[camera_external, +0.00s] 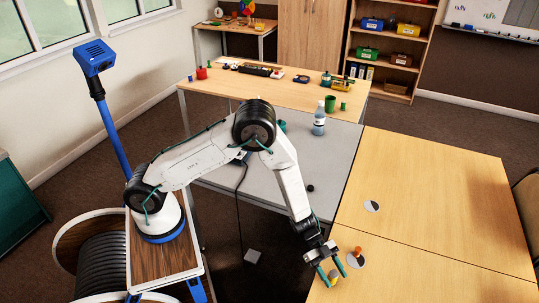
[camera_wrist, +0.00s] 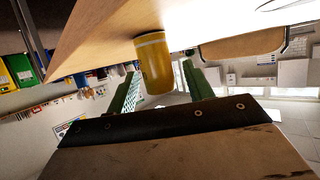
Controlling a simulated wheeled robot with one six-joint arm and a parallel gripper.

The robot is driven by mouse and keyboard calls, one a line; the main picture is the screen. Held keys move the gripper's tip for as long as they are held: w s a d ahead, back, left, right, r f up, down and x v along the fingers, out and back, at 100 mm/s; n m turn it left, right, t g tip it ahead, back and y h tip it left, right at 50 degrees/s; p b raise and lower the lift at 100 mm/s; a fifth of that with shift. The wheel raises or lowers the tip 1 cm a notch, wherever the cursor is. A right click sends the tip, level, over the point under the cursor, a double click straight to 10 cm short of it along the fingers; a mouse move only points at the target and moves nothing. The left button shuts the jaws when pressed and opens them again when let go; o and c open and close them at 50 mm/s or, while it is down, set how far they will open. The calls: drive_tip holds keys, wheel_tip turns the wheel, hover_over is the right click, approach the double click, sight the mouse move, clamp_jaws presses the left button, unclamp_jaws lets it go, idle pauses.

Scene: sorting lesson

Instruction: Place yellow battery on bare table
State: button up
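The yellow battery (camera_external: 334,275) is a small yellow cylinder at the near left edge of the wooden table (camera_external: 430,262) in the external view. It also shows in the wrist view (camera_wrist: 154,64), where the picture is turned over and the battery's base meets the tabletop. My gripper (camera_external: 331,273) points down at the battery, with its green fingers on either side. In the wrist view my gripper (camera_wrist: 162,70) looks open, with a visible gap between the battery and the right finger. Contact on the left side is hard to tell.
An orange piece (camera_external: 358,251) stands by a round white-and-grey mark (camera_external: 355,261) close to my gripper. Another round mark (camera_external: 371,206) lies farther back. The right part of the wooden table is bare. A bottle (camera_external: 319,120) and a green cup (camera_external: 330,103) stand farther back.

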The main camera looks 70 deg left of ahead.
drive_tip(key=shift+a+r, duration=0.1)
drive_tip(key=shift+r, duration=0.1)
drive_tip(key=v, duration=1.1)
drive_tip(key=s+a+r+n+g+y, duration=0.2)
drive_tip(key=s+a+r, duration=0.2)
drive_tip(key=s+r, duration=0.45)
drive_tip(key=s+a+r+n+g+y, duration=0.15)
drive_tip(key=s+a+r, duration=0.35)
drive_tip(key=r, duration=0.7)
drive_tip(key=s+a+r+n+t+y, duration=0.1)
drive_tip(key=s+a+r+n+y, duration=0.2)
drive_tip(key=s+a+n+y, duration=0.2)
drive_tip(key=s+a+r+n+t+y, duration=0.1)
drive_tip(key=s+a+r+n+y, duration=0.2)
drive_tip(key=s+a, duration=0.9)
drive_tip(key=a+n+y, duration=0.1)
drive_tip(key=n+y, duration=0.1)
drive_tip(key=n, duration=0.2)
drive_tip(key=shift+r+n+t, duration=0.35)
drive_tip(key=shift+r, duration=0.05)
